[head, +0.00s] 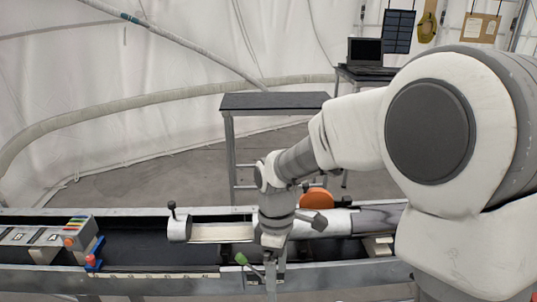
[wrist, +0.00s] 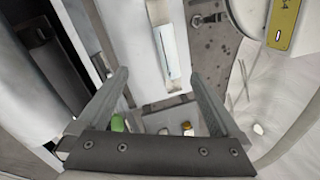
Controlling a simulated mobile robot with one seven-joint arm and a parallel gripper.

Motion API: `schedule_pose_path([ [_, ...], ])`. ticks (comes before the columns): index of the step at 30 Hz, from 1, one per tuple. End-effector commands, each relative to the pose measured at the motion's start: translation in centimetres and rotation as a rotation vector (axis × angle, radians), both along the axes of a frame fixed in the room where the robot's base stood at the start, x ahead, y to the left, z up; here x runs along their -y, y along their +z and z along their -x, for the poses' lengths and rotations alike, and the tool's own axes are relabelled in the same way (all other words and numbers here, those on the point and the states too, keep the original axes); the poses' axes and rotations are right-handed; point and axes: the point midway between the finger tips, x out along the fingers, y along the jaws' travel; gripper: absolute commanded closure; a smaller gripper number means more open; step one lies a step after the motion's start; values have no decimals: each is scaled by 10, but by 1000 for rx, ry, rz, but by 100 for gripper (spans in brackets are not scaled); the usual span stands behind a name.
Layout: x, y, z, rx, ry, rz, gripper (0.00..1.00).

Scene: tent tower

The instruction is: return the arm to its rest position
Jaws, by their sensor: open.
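My arm reaches in from the right of the head view, bent at the elbow, with its wrist over the long bench. My gripper (head: 270,278) points down at the near edge of the bench, and the wrist hides part of what lies behind it. In the wrist view, the two fingers of my gripper (wrist: 160,74) stand wide apart with nothing held between them. Beyond them is a white surface with a pale, narrow strip (wrist: 171,52) on it.
The dark bench (head: 135,248) has raised metal edges. A dark-topped table (head: 273,101) and a laptop (head: 365,51) stand behind. A green knob (head: 241,258) is beside my gripper.

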Motion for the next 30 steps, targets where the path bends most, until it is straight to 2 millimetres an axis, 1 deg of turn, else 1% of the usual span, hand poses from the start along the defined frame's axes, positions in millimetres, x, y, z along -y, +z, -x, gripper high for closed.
schedule_pose_path([
  [1,10,18,3,45,-68,11,0],
  [6,38,60,18,170,-302,27,0],
  [11,62,94,38,280,-528,16,0],
  [15,81,119,58,372,-727,-18,0],
  [22,107,148,94,500,-1044,-113,0],
  [27,118,158,114,556,-1217,-189,0],
  [30,121,160,121,572,-1278,-218,0],
])
